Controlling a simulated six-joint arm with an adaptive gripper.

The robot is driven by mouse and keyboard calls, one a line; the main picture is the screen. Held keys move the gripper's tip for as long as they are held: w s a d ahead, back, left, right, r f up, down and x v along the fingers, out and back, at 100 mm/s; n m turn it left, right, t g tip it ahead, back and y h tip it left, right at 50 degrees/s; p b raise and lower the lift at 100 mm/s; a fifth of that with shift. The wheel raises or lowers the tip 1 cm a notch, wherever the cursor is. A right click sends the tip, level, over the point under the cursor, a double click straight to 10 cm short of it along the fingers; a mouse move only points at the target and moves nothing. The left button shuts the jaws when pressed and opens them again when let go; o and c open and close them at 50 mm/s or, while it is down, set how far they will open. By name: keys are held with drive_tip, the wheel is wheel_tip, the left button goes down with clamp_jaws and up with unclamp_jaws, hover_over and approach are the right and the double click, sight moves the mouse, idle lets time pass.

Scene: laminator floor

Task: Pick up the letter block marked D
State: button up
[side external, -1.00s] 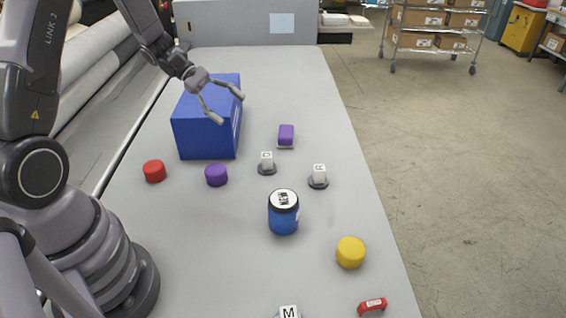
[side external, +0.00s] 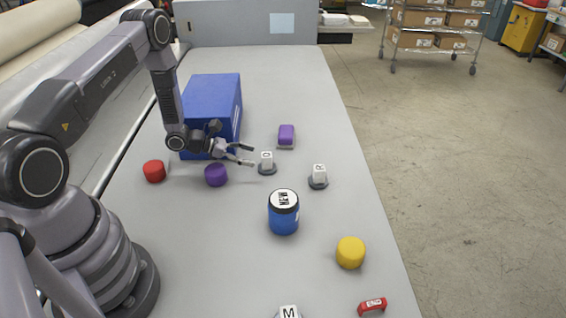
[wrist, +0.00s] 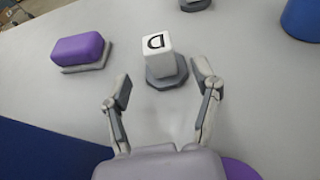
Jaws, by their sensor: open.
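The white letter block marked D (wrist: 157,56) sits on a dark grey round base in the wrist view, upright, just beyond my fingertips. In the side view the same block (side external: 267,158) stands near the middle of the table. My gripper (wrist: 164,88) is open and empty, its two fingers on either side of the line to the block. In the side view my gripper (side external: 252,155) reaches low from the left, with its fingertips just left of the block. The fingers appear apart from it.
A purple block (side external: 286,134) on a pad lies behind the D block, and a lettered block (side external: 319,174) stands to its right. A blue box (side external: 212,108) is behind my gripper, and a purple cylinder (side external: 216,175) is close below it. A blue jar (side external: 284,213) stands nearer the camera.

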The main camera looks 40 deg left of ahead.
sight(269, 160)
drive_tip(key=x, duration=0.6)
drive_tip(key=shift+d, duration=0.1)
clamp_jaws()
idle(0.3)
